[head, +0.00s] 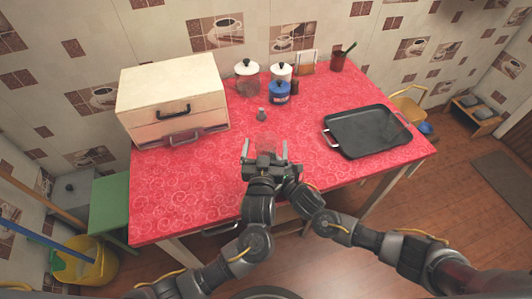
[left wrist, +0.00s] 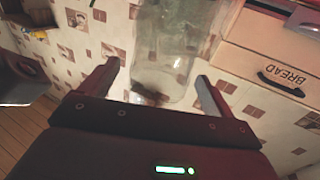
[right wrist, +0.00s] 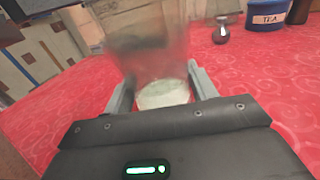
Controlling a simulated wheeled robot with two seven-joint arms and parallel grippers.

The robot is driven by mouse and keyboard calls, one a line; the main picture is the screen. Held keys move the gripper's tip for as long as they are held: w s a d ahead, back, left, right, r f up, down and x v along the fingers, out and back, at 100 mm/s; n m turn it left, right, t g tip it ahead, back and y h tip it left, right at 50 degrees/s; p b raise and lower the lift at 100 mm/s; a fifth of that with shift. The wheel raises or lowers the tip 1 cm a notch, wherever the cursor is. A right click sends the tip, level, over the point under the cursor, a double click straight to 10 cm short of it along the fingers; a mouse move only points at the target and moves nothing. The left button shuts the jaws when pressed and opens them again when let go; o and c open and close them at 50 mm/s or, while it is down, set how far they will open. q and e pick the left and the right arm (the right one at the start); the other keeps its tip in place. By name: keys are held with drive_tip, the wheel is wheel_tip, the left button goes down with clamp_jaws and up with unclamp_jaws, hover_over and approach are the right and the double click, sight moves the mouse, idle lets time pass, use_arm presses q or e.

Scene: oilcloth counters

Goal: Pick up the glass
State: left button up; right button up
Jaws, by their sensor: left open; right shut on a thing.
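The clear glass (head: 267,141) is faint in the head view, just above the red counter near its front middle. In the right wrist view the glass (right wrist: 150,55) stands between the fingers of my right gripper (right wrist: 163,90), which is shut on it. My left gripper (head: 264,150) is open at the glass in the head view. In the left wrist view the glass (left wrist: 175,50) lies between and beyond the spread fingers of my left gripper (left wrist: 160,85); I cannot tell whether they touch it. In the head view my right gripper is mostly hidden behind the left.
A bread box (head: 170,95) stands at the back left of the red counter (head: 190,195). A black tray (head: 367,130) lies at right. The counter's front left is clear.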

use_arm(q)
drive_tip(key=shift+c, duration=0.2)
drive_tip(key=c, duration=1.2)
drive_tip(key=shift+r, duration=0.1)
drive_tip(key=shift+w+r, duration=0.1)
drive_tip(key=shift+r, duration=0.15)
wheel_tip(320, 180, up, 7)
drive_tip(key=s, duration=0.6)
drive_tip(key=s+a, duration=0.1)
drive_tip(key=s, duration=1.1)
drive_tip(key=shift+a+f, duration=0.2)
drive_tip(key=shift+f, duration=0.1)
